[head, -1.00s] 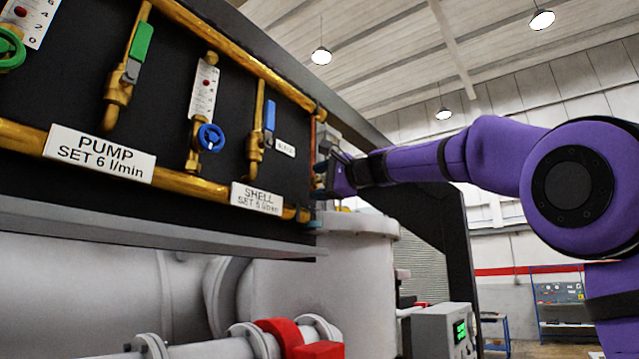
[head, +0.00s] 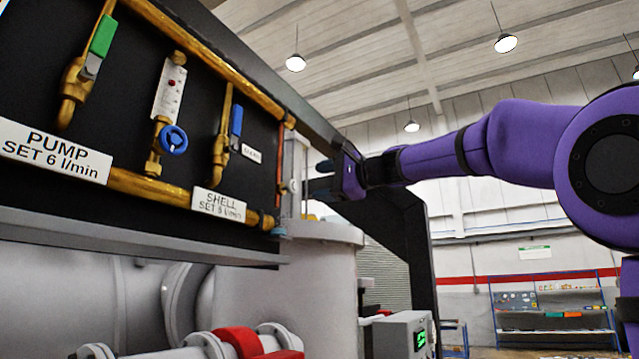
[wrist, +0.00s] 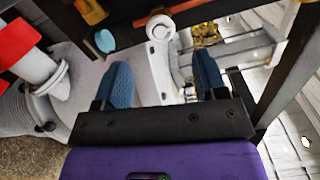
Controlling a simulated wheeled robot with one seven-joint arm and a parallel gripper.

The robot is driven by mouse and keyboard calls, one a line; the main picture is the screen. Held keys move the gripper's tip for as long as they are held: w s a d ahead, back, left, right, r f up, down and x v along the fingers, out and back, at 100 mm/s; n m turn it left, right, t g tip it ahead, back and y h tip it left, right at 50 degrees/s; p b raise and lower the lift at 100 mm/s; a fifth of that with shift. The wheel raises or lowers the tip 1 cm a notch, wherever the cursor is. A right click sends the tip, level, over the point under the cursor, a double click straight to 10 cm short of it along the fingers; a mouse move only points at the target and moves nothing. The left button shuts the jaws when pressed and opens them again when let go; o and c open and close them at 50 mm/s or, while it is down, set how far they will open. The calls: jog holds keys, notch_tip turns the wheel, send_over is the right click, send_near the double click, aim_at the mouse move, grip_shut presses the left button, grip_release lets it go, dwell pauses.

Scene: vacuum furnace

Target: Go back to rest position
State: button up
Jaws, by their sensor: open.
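My gripper (head: 318,180) is at the end of my purple arm, just right of the black panel's right end in the head view. Its two fingers are spread and nothing is held between them. In the wrist view my gripper (wrist: 165,85) shows two blue fingertips apart, with a pale grey surface and a white round fitting beyond them. I cannot tell from these views whether a finger touches anything.
The black panel carries brass pipes, a blue handwheel (head: 173,140), a blue lever (head: 236,121) and a green lever (head: 103,36). White vessels and a red-banded pipe lie below. A grey control box (head: 403,335) stands lower right. A blue shelf (head: 553,312) is far behind.

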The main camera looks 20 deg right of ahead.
dwell(0.3)
jog(key=s+f+n+g+h, duration=0.3)
jog(key=s+f, duration=0.7)
jog(key=f, duration=0.5)
jog(key=s+f+n+g+h, duration=0.3)
jog(key=s+f, duration=0.7)
jog(key=f, duration=0.6)
jog(key=s+d+f+n+g+h, duration=0.1)
jog(key=s+f+n+g+h, duration=0.2)
jog(key=s+f+n, duration=0.3)
jog(key=s+f, duration=0.2)
jog(key=f, duration=0.2)
jog(key=s+f+h, duration=0.1)
jog(key=s+f, duration=0.1)
jog(key=f, duration=0.3)
jog(key=shift+s+f+n+h, duration=0.15)
jog(key=shift+s+n+h, duration=0.15)
jog(key=shift+n, duration=0.1)
jog(key=shift+w+a, duration=0.1)
